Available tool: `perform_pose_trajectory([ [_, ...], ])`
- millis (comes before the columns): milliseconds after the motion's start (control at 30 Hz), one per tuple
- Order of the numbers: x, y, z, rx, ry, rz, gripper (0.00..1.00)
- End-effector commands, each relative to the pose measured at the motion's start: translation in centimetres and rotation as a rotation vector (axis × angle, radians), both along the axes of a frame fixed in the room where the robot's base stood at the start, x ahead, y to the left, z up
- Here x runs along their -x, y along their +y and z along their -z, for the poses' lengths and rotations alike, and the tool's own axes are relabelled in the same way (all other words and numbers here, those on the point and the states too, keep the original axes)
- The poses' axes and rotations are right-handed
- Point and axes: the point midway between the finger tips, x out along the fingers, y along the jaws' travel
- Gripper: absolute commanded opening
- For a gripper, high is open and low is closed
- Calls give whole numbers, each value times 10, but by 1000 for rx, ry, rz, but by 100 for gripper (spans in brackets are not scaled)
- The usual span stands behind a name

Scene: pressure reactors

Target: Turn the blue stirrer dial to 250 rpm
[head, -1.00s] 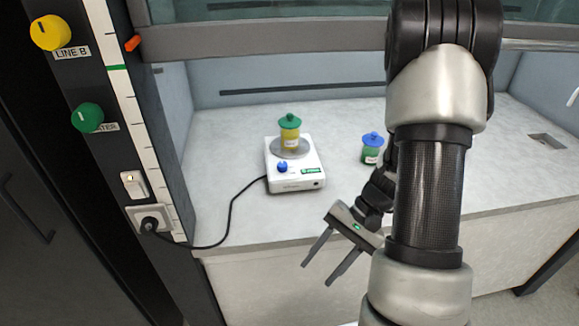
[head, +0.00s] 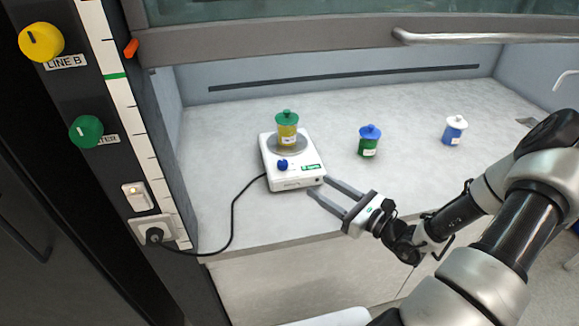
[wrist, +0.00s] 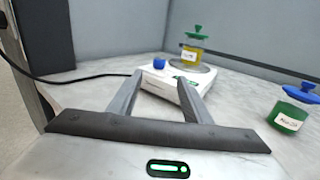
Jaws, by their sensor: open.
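The blue stirrer dial (head: 283,164) is on the top front of the white stirrer plate (head: 290,183), left of its small green display (head: 312,167). In the wrist view the dial (wrist: 159,63) shows just beyond the fingertips. My gripper (head: 318,185) is open and empty at the right front corner of the stirrer, its fingers pointing left toward it. The dial lies to the left of the fingertips, apart from them. The dial's marks are too small to read. A yellow jar with a green lid (head: 287,133) stands on the stirrer's round plate.
A green jar with a blue lid (head: 369,143) and a blue jar with a white lid (head: 454,130) stand to the right. A black cable (head: 233,210) runs from the stirrer to a wall socket (head: 153,233). A raised sash (head: 300,35) spans above the bench.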

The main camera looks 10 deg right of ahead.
Motion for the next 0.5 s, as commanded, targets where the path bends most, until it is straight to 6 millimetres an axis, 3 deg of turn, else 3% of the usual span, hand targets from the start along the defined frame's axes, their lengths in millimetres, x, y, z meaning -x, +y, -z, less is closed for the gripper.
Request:
perform_pose_trajectory([
  [500, -89, 61, 0, 2, -2, -4, 45],
])
